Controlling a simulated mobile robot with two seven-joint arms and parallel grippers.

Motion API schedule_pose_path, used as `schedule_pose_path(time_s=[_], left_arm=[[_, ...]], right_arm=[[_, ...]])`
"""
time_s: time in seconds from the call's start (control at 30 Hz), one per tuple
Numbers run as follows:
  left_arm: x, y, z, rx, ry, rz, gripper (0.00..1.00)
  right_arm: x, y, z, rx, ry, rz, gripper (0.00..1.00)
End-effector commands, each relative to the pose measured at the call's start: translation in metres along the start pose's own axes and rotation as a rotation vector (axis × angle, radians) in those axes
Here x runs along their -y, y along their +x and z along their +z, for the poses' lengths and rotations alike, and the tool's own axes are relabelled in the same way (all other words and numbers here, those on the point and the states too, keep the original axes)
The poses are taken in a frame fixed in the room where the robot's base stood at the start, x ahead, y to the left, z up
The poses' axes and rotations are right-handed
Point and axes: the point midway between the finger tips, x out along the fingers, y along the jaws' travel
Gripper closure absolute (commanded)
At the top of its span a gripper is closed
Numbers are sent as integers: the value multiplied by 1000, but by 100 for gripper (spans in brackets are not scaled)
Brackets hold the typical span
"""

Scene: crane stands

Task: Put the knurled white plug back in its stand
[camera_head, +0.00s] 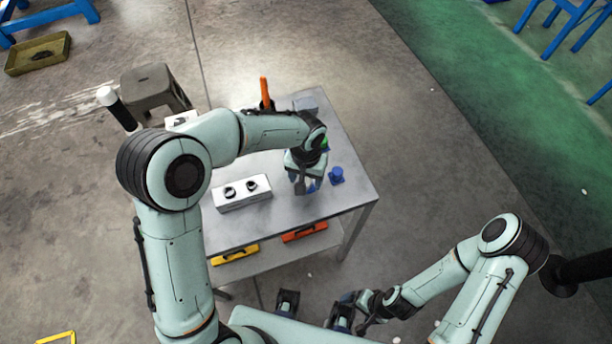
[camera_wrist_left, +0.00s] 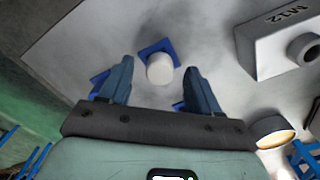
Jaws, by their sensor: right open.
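A white cylinder (camera_wrist_left: 160,68), which looks like the plug, stands upright on a blue square base (camera_wrist_left: 154,47) on the table in the left wrist view. Its knurling is too small to make out. My left gripper (camera_head: 305,188) is open above the table; its fingers (camera_wrist_left: 158,88) are apart, with the white cylinder beyond and between them. I cannot see contact. The head view hides this cylinder behind the gripper. A white block marked M12 (camera_wrist_left: 257,52) has dark-ringed holes; it also shows in the head view (camera_head: 243,204). My right gripper (camera_head: 352,312) is open and empty near my base.
A blue piece (camera_head: 337,176) sits on the grey table (camera_head: 350,197) right of my left gripper. An orange-handled upright thing (camera_head: 264,88) stands at the back. Yellow (camera_head: 235,254) and orange (camera_head: 304,232) items lie on the lower shelf. The table's front right is clear.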

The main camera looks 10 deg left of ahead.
Motion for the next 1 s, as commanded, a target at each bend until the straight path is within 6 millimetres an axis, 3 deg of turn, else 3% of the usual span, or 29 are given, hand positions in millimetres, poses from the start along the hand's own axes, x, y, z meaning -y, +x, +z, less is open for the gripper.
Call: schedule_pose_path(time_s=[0.47,1.0], left_arm=[[0,-4,0,0,0,0,38],[0,-46,-1,-1,0,0,38]], right_arm=[[1,-2,-1,-1,-1,-1,7],[14,-30,-10,-18,-6,-6,7]])
